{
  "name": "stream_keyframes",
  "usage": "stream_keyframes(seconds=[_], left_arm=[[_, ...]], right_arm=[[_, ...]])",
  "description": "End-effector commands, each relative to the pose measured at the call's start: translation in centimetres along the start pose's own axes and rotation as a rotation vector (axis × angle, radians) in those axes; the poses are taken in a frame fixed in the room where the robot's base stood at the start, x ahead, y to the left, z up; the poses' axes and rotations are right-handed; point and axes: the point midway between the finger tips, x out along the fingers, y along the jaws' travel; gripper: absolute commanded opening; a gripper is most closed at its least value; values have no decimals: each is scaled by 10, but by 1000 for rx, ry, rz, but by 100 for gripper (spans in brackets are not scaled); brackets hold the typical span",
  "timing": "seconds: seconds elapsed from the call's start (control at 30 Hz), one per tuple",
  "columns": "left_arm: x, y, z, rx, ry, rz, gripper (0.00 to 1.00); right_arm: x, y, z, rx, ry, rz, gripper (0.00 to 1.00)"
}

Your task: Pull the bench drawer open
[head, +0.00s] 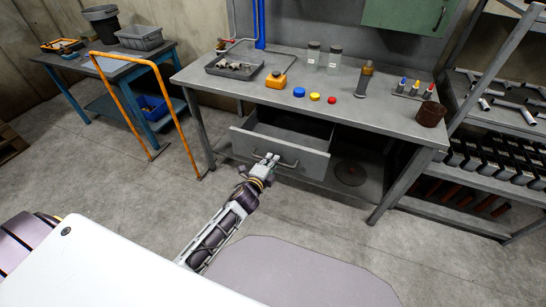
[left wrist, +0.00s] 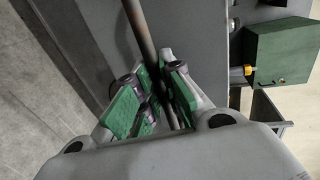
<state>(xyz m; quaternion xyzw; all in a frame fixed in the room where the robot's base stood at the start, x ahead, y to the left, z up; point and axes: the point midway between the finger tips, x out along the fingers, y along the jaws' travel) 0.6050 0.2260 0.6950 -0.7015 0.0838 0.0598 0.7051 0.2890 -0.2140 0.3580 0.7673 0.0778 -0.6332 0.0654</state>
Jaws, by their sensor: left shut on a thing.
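The bench drawer (head: 304,157) is a grey drawer under the bench top and stands pulled out, its empty-looking inside showing. Its bar handle (head: 287,164) runs along the drawer front. My left gripper (head: 270,160) is at the handle, shut on it near the middle of the drawer front. In the left wrist view the handle (left wrist: 143,40) runs as a dark bar between the green-padded fingers of my left gripper (left wrist: 160,92). My right gripper is not in view.
An orange frame (head: 133,60) stands to the left. A rack (head: 490,120) stands close on the right. The floor before the bench is clear.

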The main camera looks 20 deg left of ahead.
Motion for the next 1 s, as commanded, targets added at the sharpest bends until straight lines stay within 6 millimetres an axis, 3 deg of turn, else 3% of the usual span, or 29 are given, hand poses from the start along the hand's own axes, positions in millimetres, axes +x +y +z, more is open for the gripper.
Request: stream_keyframes(seconds=[0.67,0.7,0.83,1.0], left_arm=[[-8,2,1,0,-2,1,0],[-8,2,1,0,-2,1,13],[-8,2,0,0,-1,1,30],[-8,2,0,0,-1,0,32]], right_arm=[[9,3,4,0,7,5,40],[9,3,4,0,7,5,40],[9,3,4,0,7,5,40],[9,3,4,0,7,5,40]])
